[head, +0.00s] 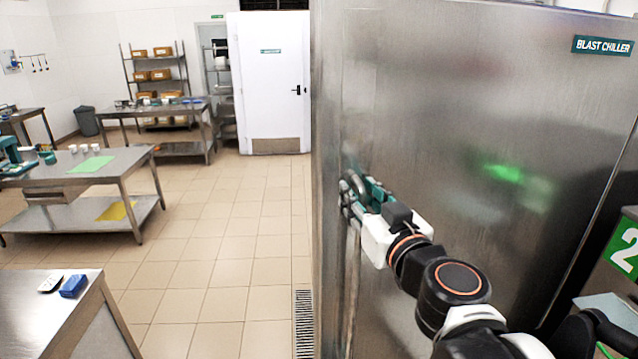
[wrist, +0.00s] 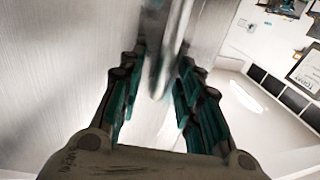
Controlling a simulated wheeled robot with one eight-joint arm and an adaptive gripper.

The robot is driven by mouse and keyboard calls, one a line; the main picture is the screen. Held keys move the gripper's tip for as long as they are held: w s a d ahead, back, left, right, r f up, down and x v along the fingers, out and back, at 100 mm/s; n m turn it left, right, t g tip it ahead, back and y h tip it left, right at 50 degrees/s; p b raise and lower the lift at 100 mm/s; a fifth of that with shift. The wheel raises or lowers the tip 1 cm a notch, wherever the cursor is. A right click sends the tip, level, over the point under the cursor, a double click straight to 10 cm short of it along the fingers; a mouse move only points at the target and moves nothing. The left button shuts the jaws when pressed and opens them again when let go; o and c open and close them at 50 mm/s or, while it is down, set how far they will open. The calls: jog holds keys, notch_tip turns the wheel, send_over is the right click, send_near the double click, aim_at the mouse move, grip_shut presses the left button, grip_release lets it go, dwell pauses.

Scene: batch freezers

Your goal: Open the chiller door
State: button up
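The blast chiller (head: 480,110) is a tall brushed-steel cabinet filling the right of the head view, with a green label at its top right. A vertical steel bar handle (head: 351,275) runs along the left part of its front; its upper part is hidden by my gripper. No gap shows at the door. My gripper (head: 355,190) is at the handle. In the wrist view, its teal-lined fingers (wrist: 160,75) stand apart, one on each side of the handle bar (wrist: 168,45). I see space beside the bar and no clear contact.
A floor drain (head: 304,322) runs beside the chiller. The tiled floor (head: 230,240) to the left is free. A steel table (head: 45,310) stands at the lower left, with further worktables behind. A white door (head: 270,90) is at the back.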

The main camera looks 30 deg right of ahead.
jog(key=shift+r, duration=1.15)
